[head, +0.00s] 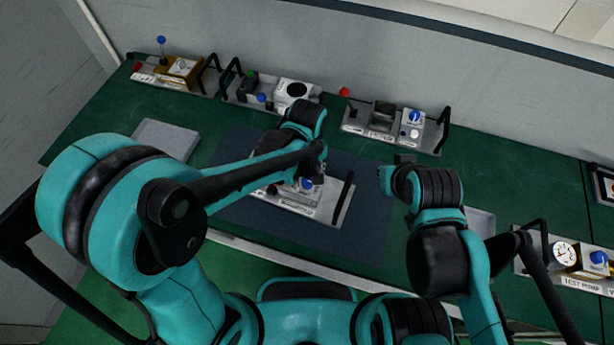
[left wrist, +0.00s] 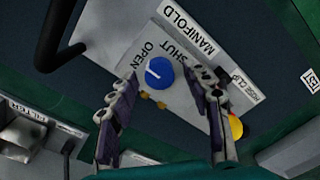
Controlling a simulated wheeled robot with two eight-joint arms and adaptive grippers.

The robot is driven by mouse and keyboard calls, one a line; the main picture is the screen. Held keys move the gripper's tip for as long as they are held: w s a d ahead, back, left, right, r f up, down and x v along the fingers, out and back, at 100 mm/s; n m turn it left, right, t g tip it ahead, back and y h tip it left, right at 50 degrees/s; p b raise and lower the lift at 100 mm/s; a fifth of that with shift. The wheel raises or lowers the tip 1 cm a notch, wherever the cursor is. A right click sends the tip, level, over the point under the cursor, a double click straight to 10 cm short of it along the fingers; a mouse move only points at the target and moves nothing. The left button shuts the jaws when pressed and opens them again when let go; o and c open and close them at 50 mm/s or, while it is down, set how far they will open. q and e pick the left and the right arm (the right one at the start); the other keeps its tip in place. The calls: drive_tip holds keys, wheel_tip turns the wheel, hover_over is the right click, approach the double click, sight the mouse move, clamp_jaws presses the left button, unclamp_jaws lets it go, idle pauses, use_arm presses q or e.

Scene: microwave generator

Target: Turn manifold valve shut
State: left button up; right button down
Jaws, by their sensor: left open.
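The manifold module (head: 327,200) is a light grey plate with a black handle, lying on the dark blue mat. Its blue valve knob (head: 306,184) shows just below my left gripper (head: 318,165). In the left wrist view the round blue knob (left wrist: 158,72) has a short white line on its left half, nearer the word OPEN than SHUT. MANIFOLD is printed beyond these words. My left gripper (left wrist: 163,88) is open, its fingers on either side of the knob, with no clear contact. My right gripper (head: 398,162) is right of the module; its jaws are not clear.
More modules stand along the back of the green bench, including one with a blue knob (head: 415,116). A test pump module (head: 570,258) is at the right. A grey tray (head: 165,138) lies at left.

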use_arm(q)
clamp_jaws()
drive_tip(key=shift+m, duration=0.3)
drive_tip(key=m, duration=0.3)
drive_tip(key=shift+m+b, duration=0.35)
drive_tip(key=shift+m, duration=0.05)
drive_tip(key=m, duration=0.4)
drive_tip(key=shift+d, duration=0.1)
drive_tip(key=m, duration=0.5)
drive_tip(key=shift+b, duration=0.4)
drive_tip(key=shift+m, duration=2.2)
